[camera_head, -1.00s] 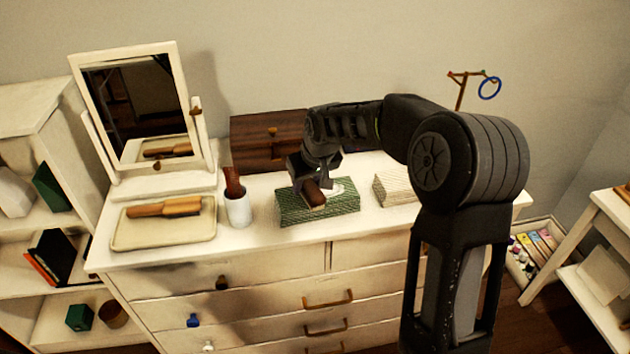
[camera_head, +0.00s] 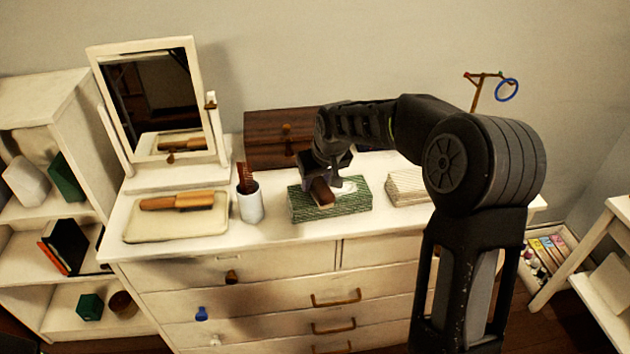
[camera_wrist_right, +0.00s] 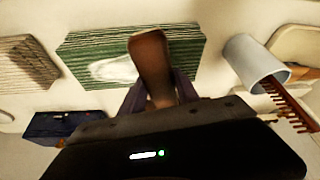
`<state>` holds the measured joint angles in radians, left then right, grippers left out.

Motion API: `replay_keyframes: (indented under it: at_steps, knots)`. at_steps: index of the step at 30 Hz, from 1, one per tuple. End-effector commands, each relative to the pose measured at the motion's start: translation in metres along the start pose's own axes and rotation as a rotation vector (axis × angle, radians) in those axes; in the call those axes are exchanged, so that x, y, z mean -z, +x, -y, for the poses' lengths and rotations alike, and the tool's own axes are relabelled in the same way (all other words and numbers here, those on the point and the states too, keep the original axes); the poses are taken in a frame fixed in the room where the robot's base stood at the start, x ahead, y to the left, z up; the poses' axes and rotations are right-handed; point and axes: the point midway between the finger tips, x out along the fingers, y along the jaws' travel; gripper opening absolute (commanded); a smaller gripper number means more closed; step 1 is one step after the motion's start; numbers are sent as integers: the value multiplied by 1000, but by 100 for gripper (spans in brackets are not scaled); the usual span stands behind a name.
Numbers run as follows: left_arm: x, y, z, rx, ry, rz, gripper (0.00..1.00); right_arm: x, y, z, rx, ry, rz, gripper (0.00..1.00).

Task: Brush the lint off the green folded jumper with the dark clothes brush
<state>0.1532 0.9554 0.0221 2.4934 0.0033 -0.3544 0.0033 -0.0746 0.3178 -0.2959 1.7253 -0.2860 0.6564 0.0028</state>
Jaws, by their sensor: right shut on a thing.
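The green folded jumper (camera_head: 335,206) lies on the white dresser top, with a pale lint patch (camera_head: 350,187) on its upper face. My right gripper (camera_head: 328,172) is over the jumper, shut on the dark brown clothes brush (camera_head: 320,192). In the right wrist view the brush (camera_wrist_right: 152,62) sticks out from between the fingers, over the jumper (camera_wrist_right: 90,45) and just beside the lint (camera_wrist_right: 113,72). The brush's underside is hidden, so I cannot tell whether it touches the cloth. My left gripper is out of view.
A cup (camera_head: 250,206) holding a comb stands left of the jumper. Further left is a cream tray (camera_head: 150,232) with a lighter wooden brush (camera_head: 180,203). A wooden box (camera_head: 275,143) and mirror (camera_head: 150,95) stand behind. A pale folded stack (camera_head: 405,187) is to the right.

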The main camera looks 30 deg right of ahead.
Motion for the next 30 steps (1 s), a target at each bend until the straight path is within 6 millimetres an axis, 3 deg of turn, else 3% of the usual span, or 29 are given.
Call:
replay_keyframes:
  at_steps: [9, 23, 30]
  knots:
    - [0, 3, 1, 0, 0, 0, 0, -7, -2, -29, -4, 2, 6, 6]
    - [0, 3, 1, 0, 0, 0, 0, -7, -3, -34, -4, 2, 5, 6]
    - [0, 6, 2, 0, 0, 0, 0, -10, -4, -52, -5, 4, 3, 6]
